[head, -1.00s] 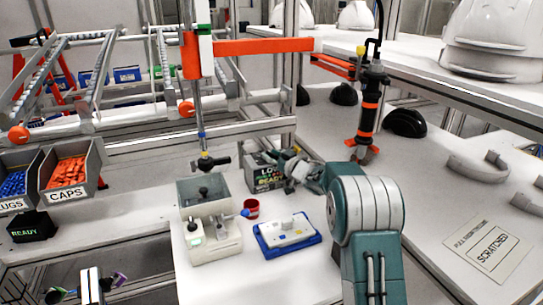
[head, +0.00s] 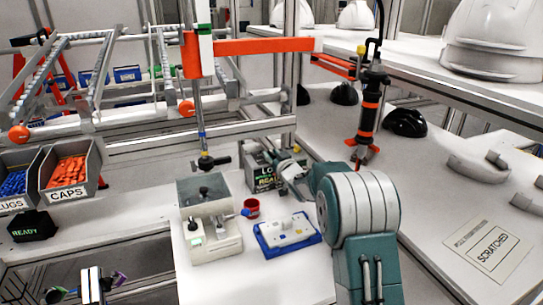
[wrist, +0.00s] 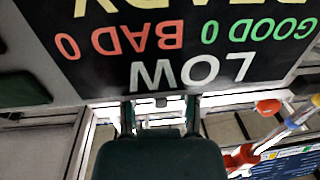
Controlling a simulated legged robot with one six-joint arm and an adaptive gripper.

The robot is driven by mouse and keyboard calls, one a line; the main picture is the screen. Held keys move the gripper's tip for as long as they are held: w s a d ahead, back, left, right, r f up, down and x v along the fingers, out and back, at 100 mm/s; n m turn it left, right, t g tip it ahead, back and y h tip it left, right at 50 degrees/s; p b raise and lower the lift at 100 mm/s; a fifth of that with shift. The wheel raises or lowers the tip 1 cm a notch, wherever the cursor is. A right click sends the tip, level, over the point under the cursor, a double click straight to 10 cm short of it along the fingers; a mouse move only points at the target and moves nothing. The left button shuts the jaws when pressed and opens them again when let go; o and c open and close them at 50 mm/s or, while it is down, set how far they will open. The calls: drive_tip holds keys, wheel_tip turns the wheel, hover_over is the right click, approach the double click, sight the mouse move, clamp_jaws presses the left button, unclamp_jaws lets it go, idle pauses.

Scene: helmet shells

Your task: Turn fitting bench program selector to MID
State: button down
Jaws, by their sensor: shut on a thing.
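The dark display box (head: 262,180) stands at the back of the fitting bench. In the wrist view its display (wrist: 190,40) appears upside down and reads LOW, GOOD 0 and BAD 0. My gripper (head: 280,163) is at the box's upper right in the head view. In the wrist view my gripper (wrist: 160,112) is just beyond the display's LOW edge. It is shut on a small part between its fingertips, apparently the program selector (wrist: 160,101). Most of that part is hidden, and its pointer and marks cannot be made out.
An orange and black tool (head: 367,120) hangs to the right. The right worktop (head: 425,190) has clear room.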

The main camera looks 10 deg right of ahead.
drive_tip(key=shift+m+t+h, duration=0.15)
drive_tip(key=shift+m+h, duration=0.9)
drive_tip(key=shift+h, duration=0.6)
drive_tip(key=shift+m+t+h, duration=0.15)
drive_tip(key=shift+m+h, duration=0.9)
drive_tip(key=shift+h, duration=0.6)
drive_tip(key=shift+m+h, duration=0.4)
drive_tip(key=shift+h, duration=0.2)
drive_tip(key=c, duration=0.7)
unclamp_jaws()
drive_tip(key=shift+a, duration=0.1)
drive_tip(key=s+a, duration=0.1)
drive_tip(key=s, duration=0.6)
drive_tip(key=shift+s, duration=0.15)
drive_tip(key=shift+a, duration=0.1)
